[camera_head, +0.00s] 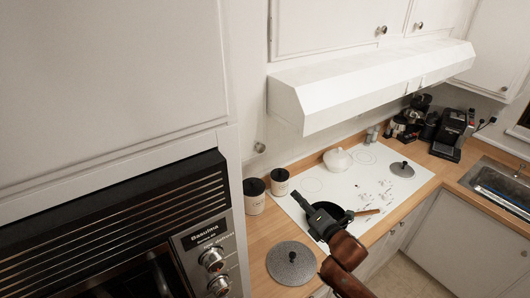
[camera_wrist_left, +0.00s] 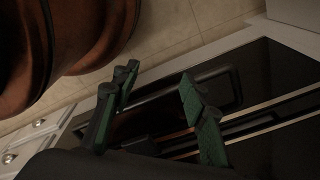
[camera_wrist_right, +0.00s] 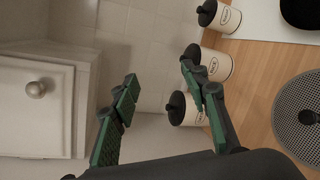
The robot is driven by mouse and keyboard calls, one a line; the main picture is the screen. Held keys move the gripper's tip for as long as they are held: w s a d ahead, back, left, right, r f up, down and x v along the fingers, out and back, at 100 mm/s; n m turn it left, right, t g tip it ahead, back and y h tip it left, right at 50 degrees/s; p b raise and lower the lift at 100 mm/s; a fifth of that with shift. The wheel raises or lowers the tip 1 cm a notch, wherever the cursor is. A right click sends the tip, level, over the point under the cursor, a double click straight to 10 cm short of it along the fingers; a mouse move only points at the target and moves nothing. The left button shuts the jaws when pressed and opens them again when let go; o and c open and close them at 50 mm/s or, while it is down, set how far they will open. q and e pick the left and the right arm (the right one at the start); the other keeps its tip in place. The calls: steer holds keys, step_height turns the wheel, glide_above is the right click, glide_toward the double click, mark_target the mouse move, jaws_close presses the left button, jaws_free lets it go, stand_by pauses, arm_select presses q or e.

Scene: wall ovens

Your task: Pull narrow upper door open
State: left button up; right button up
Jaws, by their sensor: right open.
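The narrow upper door shows as a white panel with a round knob (camera_head: 260,147) between the oven cabinet and the range hood in the head view. In the right wrist view the white door (camera_wrist_right: 35,125) and its round knob (camera_wrist_right: 36,89) are at the left, outside the fingers. My right gripper (camera_head: 306,203) is open and empty, above the counter and to the right of the knob; its green-padded fingers (camera_wrist_right: 160,74) are apart. My left gripper (camera_wrist_left: 158,76) is open beside the dark oven front and is not in the head view. Nothing shows clearly between its fingers.
A wall oven (camera_head: 120,235) fills the lower left. A range hood (camera_head: 370,85) juts out above the white cooktop (camera_head: 312,185).

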mark_target(262, 150)
steer(key=s+a+r+n+y, duration=0.1)
steer(key=a+r+n, duration=0.25)
steer(key=r, duration=0.25)
steer(key=a+r+n+y+p, duration=0.1)
steer(key=a+r+n+y, duration=0.1)
steer(key=r+n, duration=0.3)
steer(key=s+a+r+n+y, duration=0.1)
steer(key=a+r+n, duration=0.2)
steer(key=r, duration=0.4)
steer(key=shift+t, duration=0.4)
steer(key=p+x, duration=0.1)
steer(key=x, duration=0.2)
steer(key=p+x, duration=0.1)
steer(key=x, duration=0.2)
steer(key=shift+w+r, duration=0.1)
steer(key=shift+r, duration=0.1)
steer(key=shift+p+x, duration=0.3)
steer(key=shift+x, duration=0.45)
steer(key=shift+c, duration=0.3)
jaws_close()
